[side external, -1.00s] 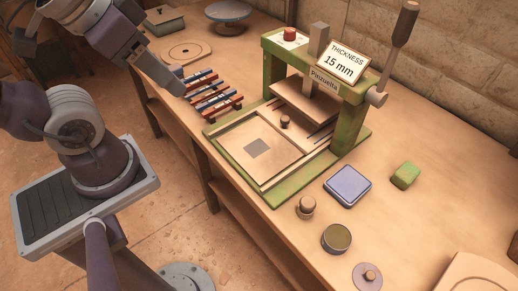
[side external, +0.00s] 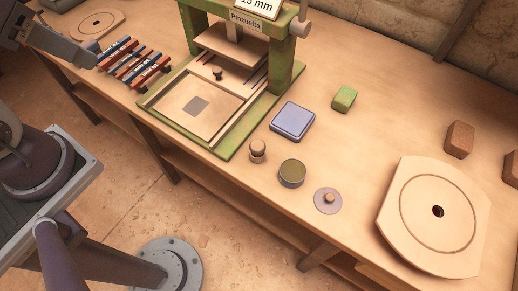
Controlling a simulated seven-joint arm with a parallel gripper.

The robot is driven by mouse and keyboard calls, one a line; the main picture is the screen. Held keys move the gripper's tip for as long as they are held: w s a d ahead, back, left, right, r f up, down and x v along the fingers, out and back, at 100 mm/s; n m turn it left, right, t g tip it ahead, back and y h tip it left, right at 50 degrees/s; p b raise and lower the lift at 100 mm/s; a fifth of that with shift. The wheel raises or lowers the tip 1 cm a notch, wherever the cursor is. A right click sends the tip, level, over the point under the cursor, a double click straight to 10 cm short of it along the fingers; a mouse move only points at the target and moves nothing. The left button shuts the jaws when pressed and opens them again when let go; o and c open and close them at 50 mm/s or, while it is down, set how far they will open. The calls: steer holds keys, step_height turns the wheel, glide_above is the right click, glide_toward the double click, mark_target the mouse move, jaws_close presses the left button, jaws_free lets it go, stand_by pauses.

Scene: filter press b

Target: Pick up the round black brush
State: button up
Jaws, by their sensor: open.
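No plainly black round brush can be made out. A small round knob-topped piece (side external: 258,150) stands on the bench right of the press; it may be the brush, but its underside is too small to read. A round open tin (side external: 291,173) with a dark olive inside stands beside it. A flat grey disc with a wooden knob (side external: 328,200) lies further right. My gripper (side external: 88,60) shows only in part at the upper left, by the striped sticks, far from these round things. It is open and nothing shows in it.
The green press (side external: 280,65) stands at the back middle. Striped sticks (side external: 133,62) lie left of it. A blue square tin (side external: 292,121), a green block (side external: 344,98), a wooden board with a round groove (side external: 435,215) and a brown block (side external: 459,139) lie to the right.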

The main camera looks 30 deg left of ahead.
steer(key=shift+o, duration=0.2)
steer(key=o, duration=0.4)
steer(key=m+g, duration=0.4)
steer(key=m, duration=1)
glide_above(258, 145)
steer(key=a, duration=0.5)
step_height(258, 145, down, 16)
steer(key=d+f+m, duration=0.1)
steer(key=f, duration=0.2)
steer(key=d+f+m+g, duration=0.1)
steer(key=d+f, duration=0.1)
steer(key=f, duration=0.1)
steer(key=d+f+m, duration=0.1)
steer(key=d+f, duration=0.1)
steer(key=f, duration=0.1)
steer(key=shift+s+d+f+g, duration=0.1)
steer(key=shift+s+g, duration=0.05)
steer(key=shift+g, duration=0.15)
steer(key=shift+m, duration=0.3)
step_height(258, 145, down, 7)
steer(key=shift+f, duration=0.15)
